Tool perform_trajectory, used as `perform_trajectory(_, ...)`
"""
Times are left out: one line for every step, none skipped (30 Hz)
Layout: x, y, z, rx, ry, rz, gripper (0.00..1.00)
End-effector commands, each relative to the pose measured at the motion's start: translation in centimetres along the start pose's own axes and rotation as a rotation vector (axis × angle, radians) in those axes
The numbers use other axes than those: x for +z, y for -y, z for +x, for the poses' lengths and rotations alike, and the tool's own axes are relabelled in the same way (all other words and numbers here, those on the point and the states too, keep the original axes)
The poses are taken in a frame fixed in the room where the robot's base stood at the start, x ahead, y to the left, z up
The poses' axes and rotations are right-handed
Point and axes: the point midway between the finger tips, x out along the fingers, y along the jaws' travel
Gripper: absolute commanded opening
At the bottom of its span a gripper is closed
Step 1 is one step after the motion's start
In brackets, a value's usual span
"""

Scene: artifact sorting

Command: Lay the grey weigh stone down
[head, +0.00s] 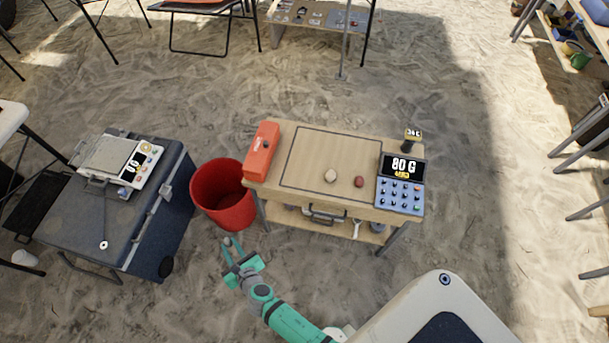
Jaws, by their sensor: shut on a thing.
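My gripper (232,251) is shut on a small grey stone (227,241), which shows between its fingertips. I take it to be the grey weigh stone. The gripper holds it in front of the wooden table's left end, close to the near side of the red bucket. The fingers partly hide the stone. The height of the stone above the sand cannot be told from this view.
The wooden table (305,134) carries a red box (262,150), a pale stone (330,176), a reddish stone (359,182) and a keypad display (403,168) reading 80 G. A red bucket (222,212) stands left. A scale (131,166) sits on a dark case (90,224).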

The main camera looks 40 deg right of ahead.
Motion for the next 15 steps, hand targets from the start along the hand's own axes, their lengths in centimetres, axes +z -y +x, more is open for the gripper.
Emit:
perform_trajectory(0.7,0.2,0.2,-0.022,0.004,0.013,0.0)
perform_trajectory(1.1,0.4,0.4,-0.038,0.005,0.021,0.0)
perform_trajectory(1.7,0.7,0.6,-0.066,0.006,0.035,0.0)
perform_trajectory(2.3,1.0,0.8,-0.089,0.007,0.047,0.0)
perform_trajectory(2.9,1.4,0.9,-0.115,0.008,0.059,0.0)
perform_trajectory(3.9,1.9,1.2,-0.151,0.01,0.076,0.0)
perform_trajectory(4.6,2.5,1.3,-0.181,0.009,0.089,0.0)
perform_trajectory(5.3,3.0,1.5,-0.211,0.01,0.103,0.0)
perform_trajectory(6.3,3.8,1.6,-0.251,0.01,0.121,0.0)
perform_trajectory(7.1,4.4,1.7,-0.28,0.011,0.135,0.0)
perform_trajectory(7.8,5.1,1.8,-0.309,0.01,0.149,0.0)
perform_trajectory(8.9,6.0,1.9,-0.348,0.011,0.166,0.0)
perform_trajectory(9.7,6.6,1.9,-0.376,0.011,0.179,0.0)
perform_trajectory(10.5,7.4,1.9,-0.405,0.01,0.191,0.0)
perform_trajectory(11.5,8.3,1.9,-0.443,0.01,0.209,0.0)
